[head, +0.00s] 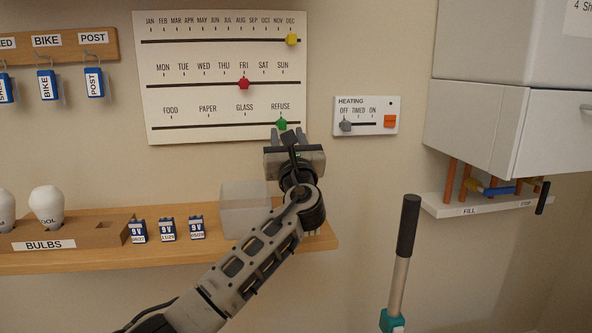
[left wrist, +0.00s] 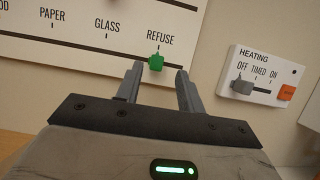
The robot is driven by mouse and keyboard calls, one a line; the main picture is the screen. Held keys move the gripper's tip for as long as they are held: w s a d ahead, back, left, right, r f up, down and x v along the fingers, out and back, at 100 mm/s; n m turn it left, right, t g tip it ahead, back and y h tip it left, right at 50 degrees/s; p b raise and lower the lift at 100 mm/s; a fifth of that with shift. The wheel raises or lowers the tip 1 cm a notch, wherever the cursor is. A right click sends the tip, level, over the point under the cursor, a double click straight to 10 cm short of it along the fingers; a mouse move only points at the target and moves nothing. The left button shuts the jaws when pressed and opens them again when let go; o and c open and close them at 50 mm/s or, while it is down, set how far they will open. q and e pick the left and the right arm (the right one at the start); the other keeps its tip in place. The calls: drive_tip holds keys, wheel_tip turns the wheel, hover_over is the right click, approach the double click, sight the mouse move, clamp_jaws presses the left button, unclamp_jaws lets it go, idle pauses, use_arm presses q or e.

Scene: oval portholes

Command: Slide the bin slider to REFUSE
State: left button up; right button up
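The bin slider is a green knob (head: 282,124) on the lowest track of the white wall board (head: 200,105). It stands under the REFUSE mark, at the right end of that track. In the left wrist view the green knob (left wrist: 156,62) shows just beyond and between my fingertips. My left gripper (head: 289,137) is open, with its fingers pointing up just below the knob. In the left wrist view the gripper (left wrist: 159,70) shows two fingers spread apart with nothing between them. Whether a finger touches the knob I cannot tell. My right gripper is not in view.
A heating panel (head: 366,116) is right of the board. Below is a wooden shelf (head: 80,262) with a bulb holder (head: 90,236), small batteries (head: 167,229) and a clear box (head: 240,205). A dark-handled pole (head: 407,225) stands at right.

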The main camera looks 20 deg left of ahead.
use_arm(q)
drive_tip(key=b+v, duration=0.1)
drive_tip(key=v, duration=1.1)
drive_tip(key=shift+s+f+b, duration=0.1)
drive_tip(key=shift+b, duration=0.25)
drive_tip(key=shift+s+d, duration=0.2)
drive_tip(key=shift+s, duration=0.1)
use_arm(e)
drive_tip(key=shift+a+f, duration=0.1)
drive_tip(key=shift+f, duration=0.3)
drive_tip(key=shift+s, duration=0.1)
use_arm(q)
drive_tip(key=shift+f, duration=0.1)
